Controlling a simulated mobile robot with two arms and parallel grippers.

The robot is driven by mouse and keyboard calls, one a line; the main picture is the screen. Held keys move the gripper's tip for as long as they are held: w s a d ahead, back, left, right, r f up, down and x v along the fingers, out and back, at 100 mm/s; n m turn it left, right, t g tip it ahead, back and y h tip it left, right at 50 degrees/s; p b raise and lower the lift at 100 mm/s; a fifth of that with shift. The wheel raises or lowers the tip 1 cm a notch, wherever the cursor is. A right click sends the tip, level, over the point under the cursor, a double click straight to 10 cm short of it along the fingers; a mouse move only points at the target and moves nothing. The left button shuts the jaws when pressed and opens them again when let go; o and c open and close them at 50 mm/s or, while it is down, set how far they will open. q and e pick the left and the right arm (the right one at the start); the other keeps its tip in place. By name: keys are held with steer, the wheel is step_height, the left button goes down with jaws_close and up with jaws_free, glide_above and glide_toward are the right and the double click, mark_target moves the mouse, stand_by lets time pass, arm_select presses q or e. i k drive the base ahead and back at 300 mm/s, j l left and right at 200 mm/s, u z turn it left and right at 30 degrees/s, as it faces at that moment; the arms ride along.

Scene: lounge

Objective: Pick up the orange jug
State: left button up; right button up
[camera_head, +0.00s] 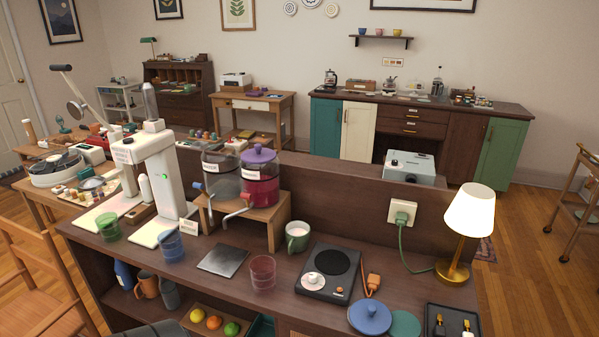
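The orange jug (146,285) stands on the lower shelf under the left part of the dark wooden counter. It is partly shaded by the counter top. A grey jug (169,293) stands close on its right, and a blue bottle (123,274) stands on its left. Neither of my grippers can be made out in the head view. A dark rounded shape at the bottom edge, below the jugs, is cut off, and I cannot tell what part it is.
The counter (212,280) top overhangs the shelf. A tray (205,331) with a lemon, an orange and a lime lies right of the jugs. Green (108,229) and blue (171,246) glasses stand near the counter's left front edge. A wooden chair (38,285) stands at the left.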

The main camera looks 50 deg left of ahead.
mark_target(149, 282)
steer(key=u, duration=2.8)
steer(key=i+j, duration=0.2)
steer(key=i+j+z, duration=0.25)
steer(key=j+z, duration=0.2)
steer(key=i+j+z, duration=0.25)
steer(key=j, duration=0.15)
steer(key=j+z, duration=0.2)
steer(key=j, duration=0.1)
